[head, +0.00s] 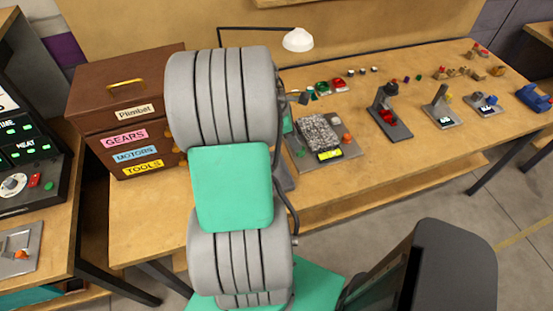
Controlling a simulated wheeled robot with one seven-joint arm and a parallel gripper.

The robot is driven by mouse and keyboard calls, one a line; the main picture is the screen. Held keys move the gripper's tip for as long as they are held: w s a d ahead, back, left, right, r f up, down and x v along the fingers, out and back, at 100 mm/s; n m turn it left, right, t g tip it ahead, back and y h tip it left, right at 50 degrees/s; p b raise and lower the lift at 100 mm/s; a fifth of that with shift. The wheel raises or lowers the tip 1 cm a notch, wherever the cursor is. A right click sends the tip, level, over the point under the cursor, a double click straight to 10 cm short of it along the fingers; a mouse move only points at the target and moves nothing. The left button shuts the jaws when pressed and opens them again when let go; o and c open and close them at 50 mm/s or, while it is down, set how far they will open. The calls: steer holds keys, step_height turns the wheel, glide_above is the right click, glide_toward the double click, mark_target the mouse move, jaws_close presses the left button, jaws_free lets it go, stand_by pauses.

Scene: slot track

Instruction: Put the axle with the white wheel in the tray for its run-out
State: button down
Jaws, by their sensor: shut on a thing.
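My arm fills the middle of the head view and hides part of the bench behind it. My gripper cannot be made out; it seems hidden behind the arm. I cannot pick out the axle with the white wheel. Several small dark and white pieces (362,71) lie in a row at the back of the bench, too small to identify. I cannot tell which thing is the run-out tray. A device with a speckled grey top (318,134) and a yellow display stands just right of my arm.
The wooden bench (440,135) carries a brown toolbox (112,90) at left, a green car (322,88), a red car (340,85), a dark stand (388,112), smaller stations (441,108) and a blue block (533,98). A lamp (298,39) overhangs the back. The front strip at right is clear.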

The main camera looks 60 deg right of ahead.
steer(key=shift+w+a+f+p, duration=0.3)
steer(key=shift+w+f, duration=0.45)
steer(key=shift+f, duration=0.75)
steer(key=shift+w+a+f+p, duration=0.1)
steer(key=shift+w+a+f, duration=0.5)
steer(key=shift+f, duration=0.9)
steer(key=shift+w+a+f+p, duration=0.2)
steer(key=shift+w+f, duration=0.7)
steer(key=shift+f, duration=0.6)
steer(key=shift+f, duration=0.1)
steer(key=c, duration=1.3)
jaws_free()
steer(key=shift+o, duration=0.2)
steer(key=b+v, duration=0.1)
steer(key=v, duration=1.1)
steer(key=w+a+r+m+t+h, duration=0.1)
steer(key=w+a+r+m+t, duration=0.3)
steer(key=w+a, duration=0.6)
steer(key=w+a+r+m+t+y, duration=0.1)
steer(key=a+r+t, duration=0.1)
steer(key=a, duration=1)
steer(key=a+r+m+t+y, duration=0.1)
steer(key=a+r+t+y, duration=0.1)
steer(key=a, duration=1.1)
steer(key=shift+w+a+r, duration=0.25)
steer(key=shift+w+r, duration=0.15)
steer(key=shift+r, duration=0.5)
